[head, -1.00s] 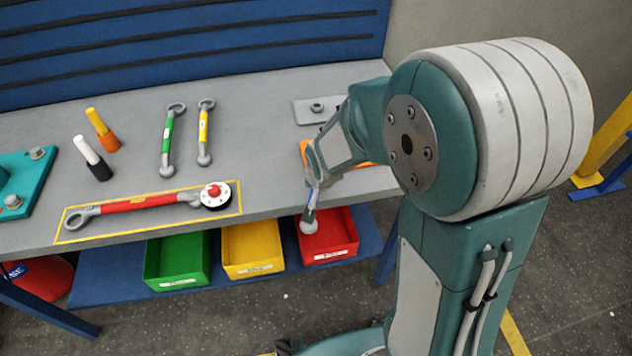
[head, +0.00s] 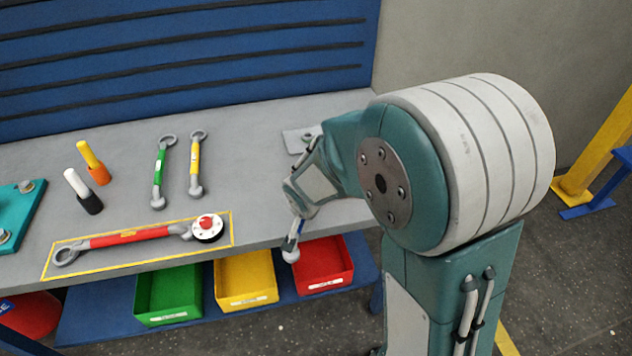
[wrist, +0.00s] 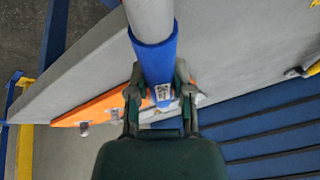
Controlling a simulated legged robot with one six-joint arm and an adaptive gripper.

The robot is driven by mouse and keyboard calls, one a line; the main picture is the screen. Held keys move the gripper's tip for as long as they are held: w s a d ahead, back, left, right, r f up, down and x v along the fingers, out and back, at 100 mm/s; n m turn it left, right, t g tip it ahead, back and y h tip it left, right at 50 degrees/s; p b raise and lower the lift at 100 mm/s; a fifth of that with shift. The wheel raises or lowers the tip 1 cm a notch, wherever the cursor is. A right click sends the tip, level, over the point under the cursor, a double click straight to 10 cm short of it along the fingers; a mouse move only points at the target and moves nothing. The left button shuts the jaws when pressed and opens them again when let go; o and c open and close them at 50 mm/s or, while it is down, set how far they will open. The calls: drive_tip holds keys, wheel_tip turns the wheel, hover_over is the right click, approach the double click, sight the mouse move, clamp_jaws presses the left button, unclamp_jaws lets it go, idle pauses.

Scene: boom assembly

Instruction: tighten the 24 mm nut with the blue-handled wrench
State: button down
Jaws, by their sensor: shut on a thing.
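My gripper (head: 300,208) is shut on the blue-handled wrench (head: 296,232) at the front edge of the bench, right of the red wrench. The wrench's grey round end (head: 290,255) hangs at the front edge, above the bins. In the wrist view my gripper (wrist: 157,92) clasps the blue handle (wrist: 155,55), and a pale label shows between the fingers. An orange plate (wrist: 95,108) with a small metal nut or bolt (wrist: 84,128) lies beyond it. A grey plate (head: 300,138) carries another nut, partly behind my arm. Which nut is 24 mm cannot be told.
On the bench (head: 130,215) lie green (head: 160,172) and yellow (head: 195,165) wrenches and a red torque wrench (head: 130,237) in a yellow outline. A teal block (head: 22,205) is at left. Green, yellow and red bins (head: 325,265) sit below the front edge.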

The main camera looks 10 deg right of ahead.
drive_tip(key=shift+w+a, duration=0.15)
drive_tip(key=shift+a, duration=0.05)
idle(0.3)
drive_tip(key=shift+w+a+m, duration=0.15)
drive_tip(key=shift+a+m, duration=0.15)
drive_tip(key=shift+m, duration=0.2)
drive_tip(key=shift+s+d+n, duration=0.25)
drive_tip(key=shift+d+n, duration=0.25)
drive_tip(key=shift+n, duration=0.1)
drive_tip(key=shift+r, duration=0.1)
drive_tip(key=shift+r, duration=2.85)
drive_tip(key=shift+f, duration=0.1)
drive_tip(key=shift+s+d+f+n+y, duration=0.15)
drive_tip(key=shift+d+f+n, duration=0.15)
drive_tip(key=shift+f, duration=0.25)
drive_tip(key=shift+s+d+f+n+y, duration=0.15)
drive_tip(key=shift+d+f+n, duration=0.15)
drive_tip(key=shift+f, duration=0.2)
